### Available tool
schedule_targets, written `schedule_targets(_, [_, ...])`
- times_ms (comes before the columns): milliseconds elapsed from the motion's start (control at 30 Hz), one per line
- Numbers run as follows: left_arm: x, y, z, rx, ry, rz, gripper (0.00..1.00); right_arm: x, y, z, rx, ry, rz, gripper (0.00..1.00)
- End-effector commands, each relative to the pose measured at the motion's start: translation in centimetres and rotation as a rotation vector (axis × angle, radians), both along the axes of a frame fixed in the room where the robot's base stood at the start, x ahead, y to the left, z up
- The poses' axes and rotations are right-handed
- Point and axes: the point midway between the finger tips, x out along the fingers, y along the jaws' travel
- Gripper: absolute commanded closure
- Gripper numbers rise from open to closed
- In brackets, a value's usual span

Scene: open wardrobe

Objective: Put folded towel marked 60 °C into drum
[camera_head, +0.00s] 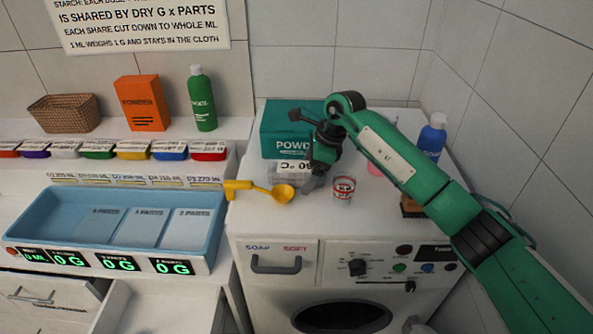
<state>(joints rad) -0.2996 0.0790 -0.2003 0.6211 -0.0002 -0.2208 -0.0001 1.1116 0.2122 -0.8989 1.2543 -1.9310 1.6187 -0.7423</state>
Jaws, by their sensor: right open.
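A washing machine (380,243) stands at the right. Its drum (343,317) shows as a dark round opening, cut off by the bottom edge of the view. On the machine's top, a white label (295,165), upside down and seeming to read 60 °C, shows beside my right gripper (318,172). A greyish thing (308,184), perhaps the folded towel, lies just below the gripper; its shape is partly hidden. My right gripper is open and points down over it; I cannot tell whether they touch. My left gripper is out of view.
A teal powder box (287,128), a yellow scoop (280,193), a small red-and-white cup (343,188) and a blue bottle (433,137) stand close around on the machine. A blue tray (30,228) with scales is at left. An orange box (142,103) and green bottle (202,100) stand behind.

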Motion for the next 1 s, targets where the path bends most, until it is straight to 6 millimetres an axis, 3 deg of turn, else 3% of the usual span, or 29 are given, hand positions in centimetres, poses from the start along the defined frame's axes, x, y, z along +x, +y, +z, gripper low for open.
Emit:
schedule_targets(133, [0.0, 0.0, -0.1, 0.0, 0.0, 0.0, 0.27, 0.0, 0.0, 0.0, 0.0, 0.0, 0.0, 0.14])
schedule_targets(400, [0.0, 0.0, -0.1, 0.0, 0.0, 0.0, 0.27, 0.0, 0.0, 0.0, 0.0, -0.001, 0.0, 0.63])
schedule_targets(767, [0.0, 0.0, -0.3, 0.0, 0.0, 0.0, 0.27, 0.1, 0.0, 0.5, 0.0, -0.002, 0.0, 0.63])
schedule_targets(1000, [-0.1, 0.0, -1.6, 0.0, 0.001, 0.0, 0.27, 0.1, 0.0, 3.5, 0.0, -0.006, 0.0, 0.63])
